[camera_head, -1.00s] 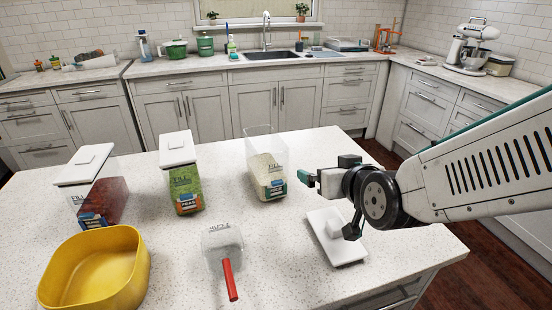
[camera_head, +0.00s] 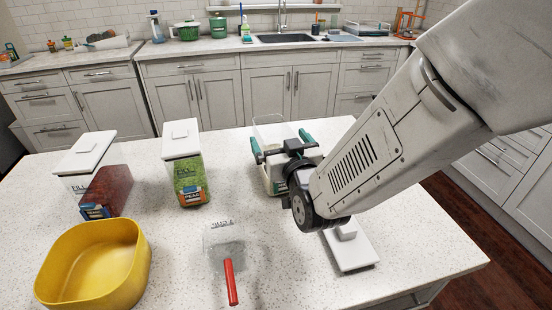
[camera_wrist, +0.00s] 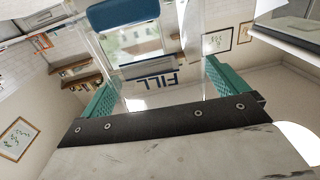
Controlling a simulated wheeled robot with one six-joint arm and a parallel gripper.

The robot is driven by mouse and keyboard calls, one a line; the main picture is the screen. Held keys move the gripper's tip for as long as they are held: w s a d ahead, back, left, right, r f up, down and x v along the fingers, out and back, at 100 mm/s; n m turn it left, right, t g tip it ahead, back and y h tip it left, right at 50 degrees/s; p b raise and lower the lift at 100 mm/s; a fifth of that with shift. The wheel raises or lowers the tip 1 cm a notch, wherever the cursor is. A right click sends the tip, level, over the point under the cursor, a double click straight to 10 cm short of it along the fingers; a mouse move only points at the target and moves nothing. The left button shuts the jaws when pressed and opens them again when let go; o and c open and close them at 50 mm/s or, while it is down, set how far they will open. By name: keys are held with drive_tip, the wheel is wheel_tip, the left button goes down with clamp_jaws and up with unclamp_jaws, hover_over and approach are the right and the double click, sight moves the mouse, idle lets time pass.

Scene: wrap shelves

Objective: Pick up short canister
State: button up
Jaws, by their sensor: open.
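The open clear canister (camera_head: 275,130) with pale grains stands on the counter, partly hidden behind my gripper (camera_head: 281,144) and arm. My gripper's teal fingers are apart, one toward each side of the canister. In the wrist view, my gripper (camera_wrist: 160,88) has a clear canister wall (camera_wrist: 155,92) with upside-down FILL lettering between its fingers. I cannot tell whether the fingers touch it. A canister with green peas (camera_head: 186,170) and a canister with red contents (camera_head: 103,183) stand to the left, both with white lids.
A white lid (camera_head: 350,250) lies on the counter (camera_head: 180,265) under my arm. A clear scoop with a red handle (camera_head: 230,280) lies at the front middle. A yellow bowl (camera_head: 95,270) is at front left. The sink counter is behind.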

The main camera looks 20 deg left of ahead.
drive_tip(key=shift+x, duration=0.8)
drive_tip(key=shift+a, duration=0.15)
drive_tip(key=c, duration=2.1)
